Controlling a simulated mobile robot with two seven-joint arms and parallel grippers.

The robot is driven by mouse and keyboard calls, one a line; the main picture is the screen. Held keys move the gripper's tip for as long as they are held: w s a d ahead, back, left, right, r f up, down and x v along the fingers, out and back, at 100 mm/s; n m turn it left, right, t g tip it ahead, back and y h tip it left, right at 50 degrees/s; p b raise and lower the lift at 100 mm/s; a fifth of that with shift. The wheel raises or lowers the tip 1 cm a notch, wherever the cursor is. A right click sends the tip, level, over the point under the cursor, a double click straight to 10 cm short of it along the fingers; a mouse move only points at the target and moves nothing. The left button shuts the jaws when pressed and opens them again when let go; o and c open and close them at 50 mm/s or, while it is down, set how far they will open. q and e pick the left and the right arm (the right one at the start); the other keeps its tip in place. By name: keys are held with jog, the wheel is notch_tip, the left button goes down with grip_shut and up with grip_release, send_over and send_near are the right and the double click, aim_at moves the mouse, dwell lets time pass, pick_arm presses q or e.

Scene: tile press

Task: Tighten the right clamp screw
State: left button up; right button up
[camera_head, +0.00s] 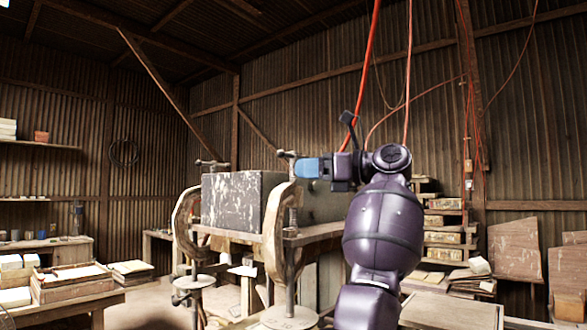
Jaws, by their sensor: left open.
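The right clamp (272,235) is a worn curved frame on the near right side of a tile press with a big speckled dark block (232,200). Its screw (287,154) has a small crossbar handle at the top. My left gripper (308,168), with blue fingers, points left just right of this screw top, slightly lower in the picture. The fingers overlap or nearly meet the screw; I cannot tell whether they touch it. The gripper is open, though the gap between the fingers is hard to see. The left clamp (183,225) has a similar screw handle (212,163). My right gripper is not in view.
My purple arm hides part of the press bench on the right. Shelves with stacked tiles (444,238) stand behind it. Orange cables (408,70) hang from above. A table with tile boxes (72,285) is at the left. The air above the block is clear.

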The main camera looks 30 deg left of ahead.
aim_at(293, 170)
pick_arm(q)
jog(key=shift+x, duration=1.9)
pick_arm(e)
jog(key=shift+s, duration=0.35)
